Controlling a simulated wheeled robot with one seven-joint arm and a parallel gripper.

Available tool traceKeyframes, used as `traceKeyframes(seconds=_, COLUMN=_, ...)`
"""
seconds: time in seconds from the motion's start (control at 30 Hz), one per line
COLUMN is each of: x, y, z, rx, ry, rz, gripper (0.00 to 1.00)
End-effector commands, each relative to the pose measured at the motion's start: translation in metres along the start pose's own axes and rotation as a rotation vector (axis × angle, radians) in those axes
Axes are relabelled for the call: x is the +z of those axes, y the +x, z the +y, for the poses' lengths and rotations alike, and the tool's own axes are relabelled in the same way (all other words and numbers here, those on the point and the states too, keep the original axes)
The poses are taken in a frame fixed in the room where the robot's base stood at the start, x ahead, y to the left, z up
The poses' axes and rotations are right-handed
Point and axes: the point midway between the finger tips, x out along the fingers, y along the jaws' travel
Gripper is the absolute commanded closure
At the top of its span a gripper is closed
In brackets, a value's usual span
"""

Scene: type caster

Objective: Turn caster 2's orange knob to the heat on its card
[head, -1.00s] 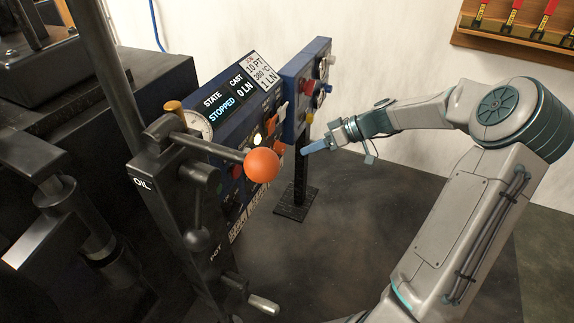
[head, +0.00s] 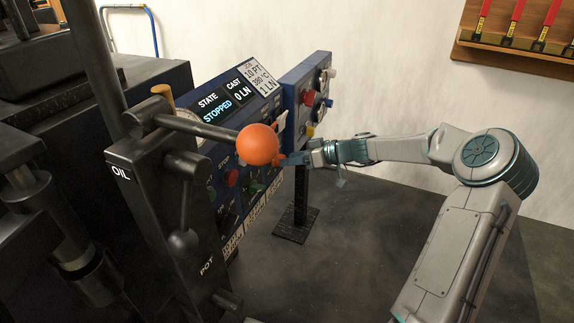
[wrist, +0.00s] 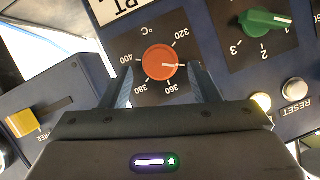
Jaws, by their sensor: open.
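The orange knob (wrist: 160,62) sits on a dark dial marked in °C in the wrist view. Its white mark points right, between 320 and 360; the label there is hidden by a finger. Labels 380 and 400 show on the left side. My gripper (wrist: 162,88) is open, its fingers on either side of the knob; contact cannot be told. In the head view my gripper (head: 285,160) is at the panel, and the orange ball hides the knob. The job card (head: 261,77) reads 10 PT, 380 °C, 1 LN. The display (head: 221,103) reads STOPPED, 0 LN.
A lever with a large orange ball (head: 258,145) juts out in front of the panel. A green knob (wrist: 265,21), a RESET button (wrist: 295,88) and a yellow-handled slider (wrist: 22,122) are near the dial. A second blue panel (head: 309,95) stands behind on a post.

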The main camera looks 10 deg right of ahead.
Motion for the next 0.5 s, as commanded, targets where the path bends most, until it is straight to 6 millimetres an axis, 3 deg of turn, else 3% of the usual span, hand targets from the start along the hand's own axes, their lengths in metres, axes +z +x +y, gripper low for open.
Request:
traceKeyframes(seconds=0.2, x=0.001, y=0.021, z=0.0, rx=0.0, ry=0.001, rz=0.0, gripper=0.44)
traceKeyframes(seconds=0.5, x=0.0, y=0.023, z=0.0, rx=0.001, ry=0.001, rz=0.0, gripper=0.44)
